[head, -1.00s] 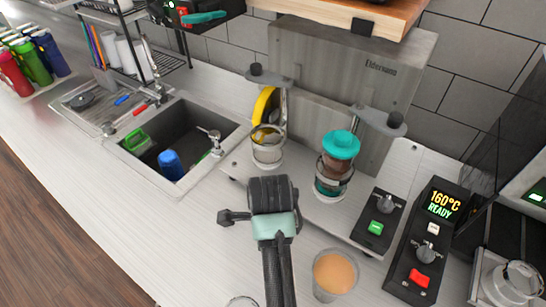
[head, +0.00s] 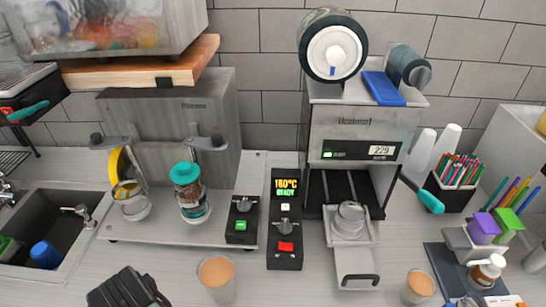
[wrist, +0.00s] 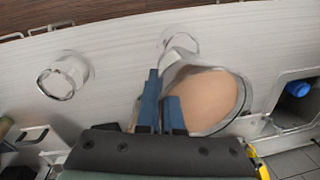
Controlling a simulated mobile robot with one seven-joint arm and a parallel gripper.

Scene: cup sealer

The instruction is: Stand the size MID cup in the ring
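In the wrist view my gripper (wrist: 163,105) has its two blue fingers close together at the rim of a clear cup with a beige drink (wrist: 215,97). One finger appears outside the wall and one inside, so the rim looks pinched. No size mark is readable. In the head view only the dark top of my gripper (head: 125,290) shows at the lower left; its fingers and this cup are hidden. A clear metal-rimmed ring (head: 128,190) with a yellow disc stands on the grey stand behind it. A second holder (head: 194,212) beside it contains a teal-lidded jar (head: 186,173).
Beige-drink cups stand on the counter at centre (head: 217,285) and right (head: 419,289). Clear cups show in the wrist view at left (wrist: 62,78) and top (wrist: 183,42). The sink (head: 75,215) lies left. The 160°C control box (head: 285,240) and a metal machine (head: 355,130) stand right.

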